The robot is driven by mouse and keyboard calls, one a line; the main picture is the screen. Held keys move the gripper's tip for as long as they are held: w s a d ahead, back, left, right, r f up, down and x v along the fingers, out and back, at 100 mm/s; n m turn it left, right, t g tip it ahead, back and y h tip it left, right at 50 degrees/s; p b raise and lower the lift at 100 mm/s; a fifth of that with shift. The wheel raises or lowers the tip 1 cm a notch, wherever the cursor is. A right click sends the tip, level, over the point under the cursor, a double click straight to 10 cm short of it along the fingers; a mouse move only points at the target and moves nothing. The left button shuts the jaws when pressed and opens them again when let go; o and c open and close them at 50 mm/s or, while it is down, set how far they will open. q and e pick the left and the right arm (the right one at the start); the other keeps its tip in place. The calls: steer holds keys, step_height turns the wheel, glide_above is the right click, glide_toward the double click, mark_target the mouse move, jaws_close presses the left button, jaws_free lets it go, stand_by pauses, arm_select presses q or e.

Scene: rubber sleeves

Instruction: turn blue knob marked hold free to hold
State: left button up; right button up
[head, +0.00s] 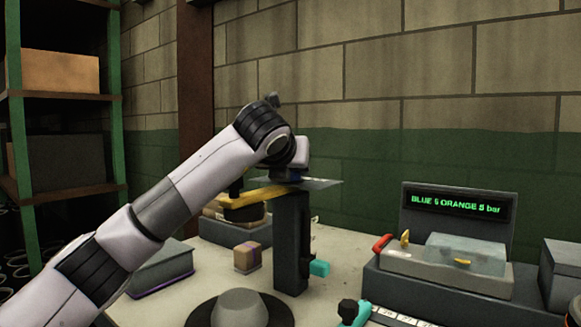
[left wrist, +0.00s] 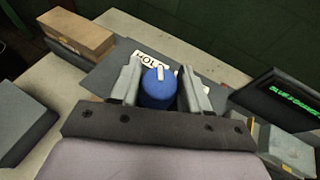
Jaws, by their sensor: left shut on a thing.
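The blue knob (left wrist: 157,92) stands between the two fingers of my left gripper (left wrist: 160,88) in the left wrist view. My left gripper is shut on it. A white pointer mark shows on the knob's top. A white label with black letters (left wrist: 150,61), partly hidden, lies just beyond the knob; it seems to include "HOLD". In the head view my left gripper (head: 293,178) points down over a plate (head: 322,183) on top of a dark post (head: 288,240). The knob is mostly hidden there. My right gripper is not in view.
A display reading "BLUE 5 ORANGE 5 bar" (head: 457,203) stands at right, behind a clear-covered fixture (head: 465,255). A small cardboard box (head: 247,257), a grey box (head: 165,265) and a round grey piece (head: 240,309) are on the table. A shelf rack (head: 60,190) is at left.

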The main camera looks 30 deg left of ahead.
arm_select(q)
steer(key=o, duration=1)
steer(key=shift+f, duration=0.1)
steer(key=shift+c, duration=0.2)
steer(key=v, duration=0.7)
